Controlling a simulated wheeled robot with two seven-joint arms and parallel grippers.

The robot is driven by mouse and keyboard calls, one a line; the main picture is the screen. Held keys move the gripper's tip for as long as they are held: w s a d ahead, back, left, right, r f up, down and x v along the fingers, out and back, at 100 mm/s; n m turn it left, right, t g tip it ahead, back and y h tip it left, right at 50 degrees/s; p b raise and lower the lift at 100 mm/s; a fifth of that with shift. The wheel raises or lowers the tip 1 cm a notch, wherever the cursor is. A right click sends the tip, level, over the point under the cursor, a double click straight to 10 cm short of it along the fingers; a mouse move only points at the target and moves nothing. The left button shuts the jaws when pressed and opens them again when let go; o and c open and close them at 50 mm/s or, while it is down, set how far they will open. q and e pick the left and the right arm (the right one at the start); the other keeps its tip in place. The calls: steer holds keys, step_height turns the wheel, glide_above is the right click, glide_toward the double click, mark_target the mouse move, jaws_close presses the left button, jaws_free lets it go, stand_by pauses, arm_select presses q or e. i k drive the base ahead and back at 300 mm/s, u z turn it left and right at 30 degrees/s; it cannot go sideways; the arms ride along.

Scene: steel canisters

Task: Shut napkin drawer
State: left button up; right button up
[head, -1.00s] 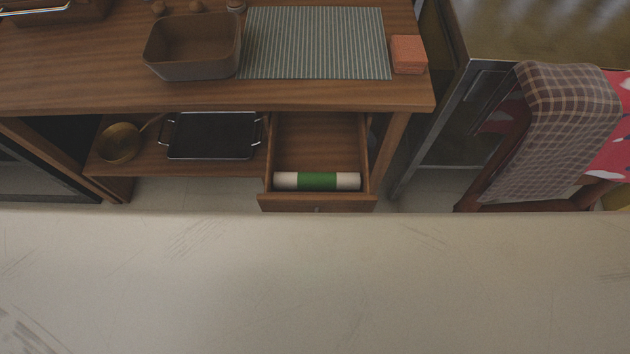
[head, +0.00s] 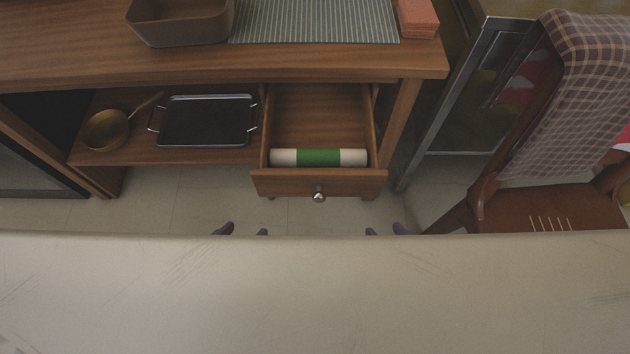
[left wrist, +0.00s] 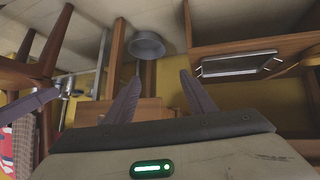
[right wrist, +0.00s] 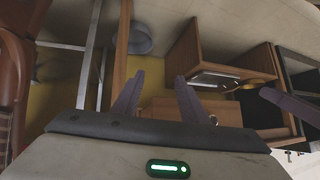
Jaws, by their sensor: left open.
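The wooden drawer (head: 285,184) is pulled out below the counter in the head view, with a round metal knob (head: 319,197) on its front. A rolled napkin (head: 318,158), white with a green band, lies inside near the front. My left gripper (head: 242,231) is open and empty, in front of and a little left of the drawer. My right gripper (head: 386,231) is open and empty, near the drawer's right front corner. Only their fingertips show in the head view. In the right wrist view, the drawer (right wrist: 165,103) is partly hidden behind the fingers.
A black tray (head: 206,120) and a brass pan (head: 106,130) sit on the low shelf left of the drawer. A brown bin (head: 180,25) stands on the counter. A chair (head: 550,207) with a checked cloth (head: 590,90) is at right. Floor before the drawer is clear.

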mark_target(340, 116)
steer(key=k, duration=0.5)
steer(key=u, duration=2.45)
steer(key=i, duration=0.35)
steer(key=z, duration=2.5)
